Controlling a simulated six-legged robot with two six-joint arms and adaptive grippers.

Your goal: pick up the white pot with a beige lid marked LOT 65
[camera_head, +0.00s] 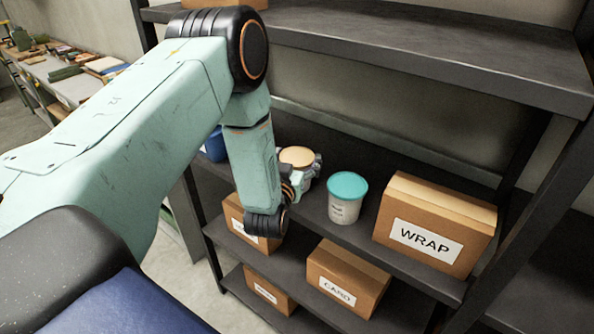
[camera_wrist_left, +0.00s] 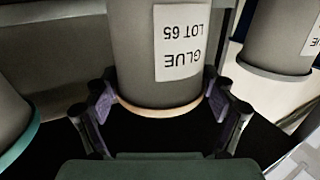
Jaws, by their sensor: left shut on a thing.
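The white pot with a beige lid (camera_head: 297,156) is on the middle shelf level in the head view, partly hidden behind my left arm. In the left wrist view it appears upside down as a pale pot (camera_wrist_left: 135,45) with a white label reading GLUE LOT 65 and a beige lid rim. My left gripper (camera_head: 303,178) is shut on this pot. In the left wrist view, its fingers (camera_wrist_left: 160,100) lie on both sides near the lid. I cannot tell whether the pot's base is clear of the shelf. My right gripper is not in view.
A teal-lidded pot (camera_head: 345,205) and a WRAP box (camera_head: 433,225) stand to the right. A blue-coloured container (camera_head: 214,146) is to the left, partly hidden. A shelf board (camera_head: 420,50) is above; a CARD box (camera_head: 347,277) and other boxes are below.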

